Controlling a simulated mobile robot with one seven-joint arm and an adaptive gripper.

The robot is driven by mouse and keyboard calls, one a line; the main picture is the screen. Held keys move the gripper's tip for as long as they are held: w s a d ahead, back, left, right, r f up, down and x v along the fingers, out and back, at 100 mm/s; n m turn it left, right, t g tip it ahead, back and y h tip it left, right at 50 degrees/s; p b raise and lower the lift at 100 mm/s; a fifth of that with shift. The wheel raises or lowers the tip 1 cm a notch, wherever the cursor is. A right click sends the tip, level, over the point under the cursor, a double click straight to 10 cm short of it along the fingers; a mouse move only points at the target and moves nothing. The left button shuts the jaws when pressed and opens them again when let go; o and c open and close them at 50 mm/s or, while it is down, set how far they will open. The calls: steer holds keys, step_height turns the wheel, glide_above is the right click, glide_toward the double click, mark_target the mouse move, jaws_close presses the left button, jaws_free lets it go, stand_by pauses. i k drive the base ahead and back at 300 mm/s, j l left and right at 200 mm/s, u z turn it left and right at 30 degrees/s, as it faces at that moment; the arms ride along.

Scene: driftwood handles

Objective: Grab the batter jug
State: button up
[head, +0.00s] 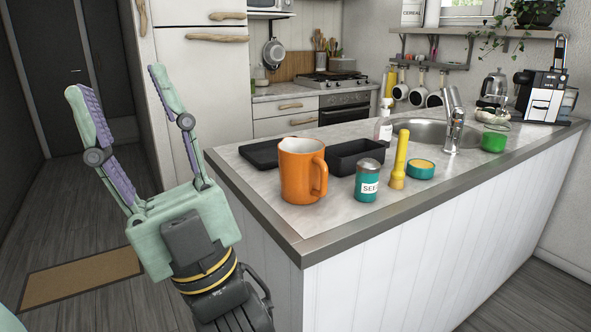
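The batter jug appears to be the large orange jug (302,171) with a handle on its right side. It stands upright near the front left corner of the counter. My gripper (116,82) is to the left of the counter, in front of the doorway and fridge. Its two fingers point up and are spread wide apart, with nothing between them. It is clear of the jug.
On the counter (262,209), a black flat tray (262,153) and a black loaf pan (354,156) stand behind the jug. A teal shaker (369,181), a yellow tool (399,162) and a teal round tin (420,169) are to its right. The near left counter edge is bare.

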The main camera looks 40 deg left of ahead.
mark_target(304, 171)
steer(key=i+l, duration=0.45)
steer(key=l, duration=0.2)
steer(key=i+l+u, duration=0.1)
steer(key=u, duration=0.25)
steer(key=l+u, duration=0.35)
steer(key=i+l+u, duration=0.15)
steer(key=u, duration=1.95)
